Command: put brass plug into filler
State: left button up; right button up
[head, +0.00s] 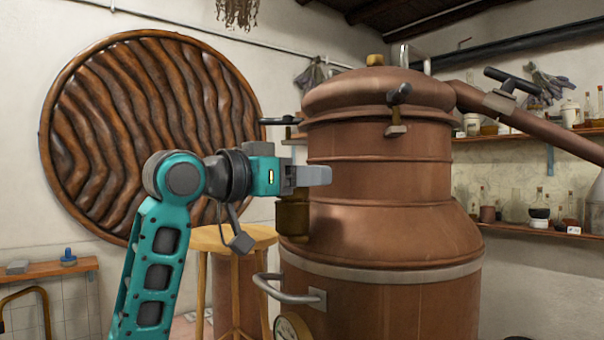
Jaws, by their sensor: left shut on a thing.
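My left gripper (310,177) reaches in from the left, its fingers pointing right, at the left side of the copper still (385,240). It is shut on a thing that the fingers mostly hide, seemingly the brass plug. A dark brass cylindrical piece (293,218) shows directly below the fingers, by the left edge of the still's shoulder. I cannot tell whether this piece is the filler, the plug, or both together. Any contact between plug and filler is hidden. My right gripper is not in view.
The still has a side handle (290,290), a gauge (290,328), a brass knob (375,60) on top and a pipe (540,130) running right. A wooden stool (215,240) stands behind my left arm. Shelves with bottles (530,228) line the right wall.

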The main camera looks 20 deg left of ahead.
pick_arm(q)
jog(key=shift+f, duration=0.25)
dwell(0.6)
jog(key=o, duration=1.2)
jog(key=b+v, duration=0.2)
jog(key=v, duration=1.1)
